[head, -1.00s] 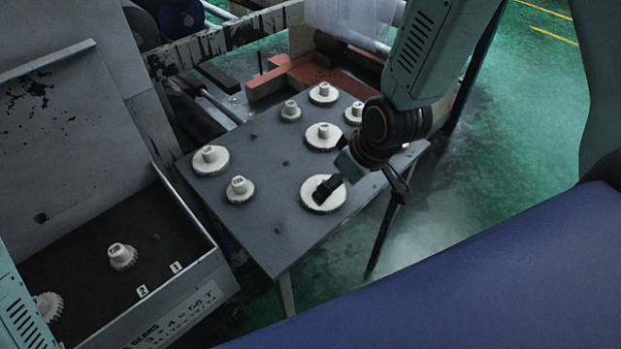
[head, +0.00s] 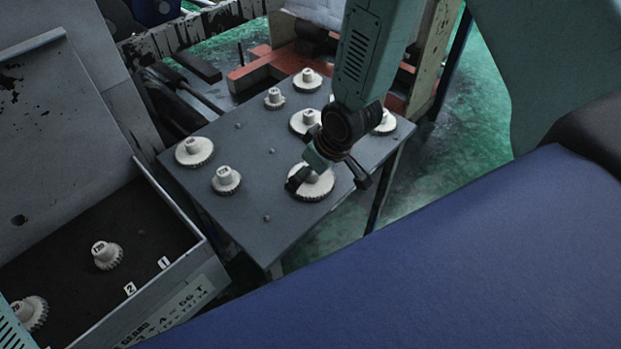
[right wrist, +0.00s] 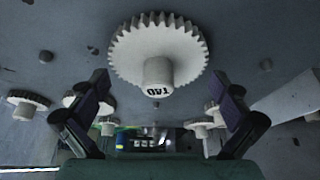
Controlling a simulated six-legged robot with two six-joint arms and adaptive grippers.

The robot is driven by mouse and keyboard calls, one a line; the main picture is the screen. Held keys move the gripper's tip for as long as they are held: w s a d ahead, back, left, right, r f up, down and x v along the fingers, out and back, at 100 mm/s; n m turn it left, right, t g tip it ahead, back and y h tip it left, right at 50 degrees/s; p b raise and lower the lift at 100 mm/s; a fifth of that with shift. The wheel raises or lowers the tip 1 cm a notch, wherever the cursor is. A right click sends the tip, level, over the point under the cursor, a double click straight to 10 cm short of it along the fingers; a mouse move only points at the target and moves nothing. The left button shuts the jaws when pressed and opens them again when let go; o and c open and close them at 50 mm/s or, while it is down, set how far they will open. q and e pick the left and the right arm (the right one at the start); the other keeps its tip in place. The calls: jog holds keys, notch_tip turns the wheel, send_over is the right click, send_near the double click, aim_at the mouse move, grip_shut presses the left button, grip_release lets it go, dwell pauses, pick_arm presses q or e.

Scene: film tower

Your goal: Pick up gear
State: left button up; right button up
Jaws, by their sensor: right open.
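A large white toothed gear (head: 318,189) with a raised hub lies on the grey table near its front edge. My right gripper (head: 327,177) is open above it, one finger over the gear's left side and the other past its right side. In the right wrist view the same gear (right wrist: 158,50), its hub marked with a number, sits beyond and between the two open fingers of the gripper (right wrist: 163,100). I see no contact with the hub. Part of the gear is hidden by the gripper in the head view. My left gripper is not in view.
Several other white gears stand on the table (head: 245,235), including one at left (head: 194,151) and a small one (head: 226,180). A grey bin (head: 190,275) at lower left holds gears (head: 107,255) and tags 1 and 2. Green floor lies right of the table.

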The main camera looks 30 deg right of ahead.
jog(key=shift+w+d, duration=0.1)
jog(key=shift+c, duration=1)
jog(key=c, duration=0.7)
jog(key=shift+s, duration=0.25)
jog(key=c, duration=0.4)
jog(key=shift+c, duration=0.7)
jog(key=shift+s, duration=0.15)
jog(key=shift+c, duration=0.8)
